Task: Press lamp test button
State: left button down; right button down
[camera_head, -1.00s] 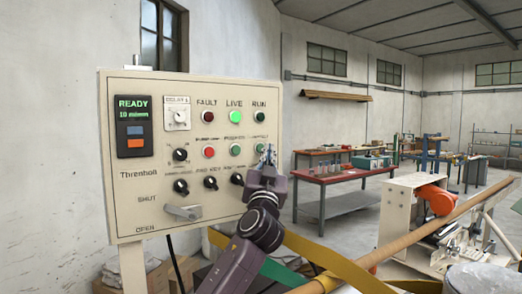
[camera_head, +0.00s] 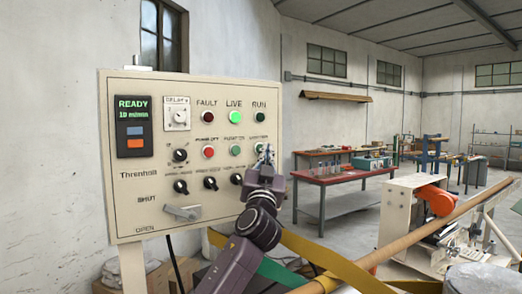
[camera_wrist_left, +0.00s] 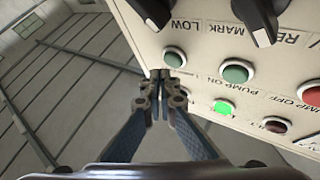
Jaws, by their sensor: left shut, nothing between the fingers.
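The control panel (camera_head: 125,200) stands at the left of the head view. The rightmost green button (camera_head: 259,148) of its button row is partly behind my left gripper (camera_head: 268,150); its label is too small to read surely. In the wrist view this green button (camera_wrist_left: 174,57) shows just beyond my left fingertips (camera_wrist_left: 160,76). The left gripper is shut and empty, its tips pointing at the panel near this button. I cannot tell whether they touch. The right gripper is not in view.
The green pump-on button (camera_head: 235,150) and the red pump-off button (camera_head: 209,152) are beside it. The live lamp (camera_head: 234,117) is lit green. Black knobs (camera_head: 210,183) sit below. A red workbench (camera_head: 340,178) and a machine with an orange part (camera_head: 437,199) stand to the right.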

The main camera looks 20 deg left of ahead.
pick_arm(q)
jog(key=shift+w+a, duration=0.1)
jog(key=shift+a, duration=0.05)
dwell(0.5)
jog(key=shift+w+a, duration=0.15)
jog(key=shift+a, duration=0.05)
jog(key=shift+w+a+b, duration=0.25)
jog(key=shift+a+b, duration=0.15)
jog(key=shift+b, duration=0.05)
dwell(0.8)
jog(key=shift+d, duration=0.1)
jog(key=shift+s+d, duration=0.5)
jog(key=shift+d, duration=0.1)
